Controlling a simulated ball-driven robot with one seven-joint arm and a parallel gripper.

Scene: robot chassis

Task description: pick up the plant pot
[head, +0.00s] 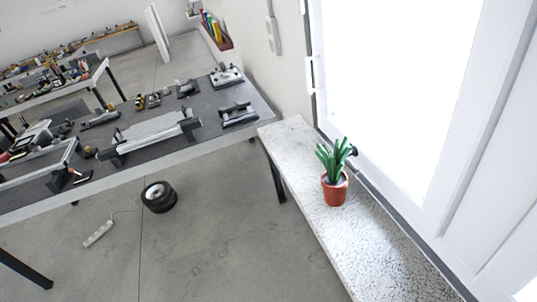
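The plant pot (335,190) is a small terracotta-coloured pot holding a plant with long green leaves (334,157). It stands upright on a pale speckled stone ledge (370,247) under a bright window, right of the picture's middle. A small dark thing shows behind the leaves at their right; I cannot tell what it is. My gripper is not in view, so nothing shows of its fingers or of any contact with the pot.
A long grey workbench (215,118) with several tools stands left of the ledge. A black round object (158,197) and a white power strip (98,233) lie on the floor. The window frame (440,190) borders the ledge closely on the right.

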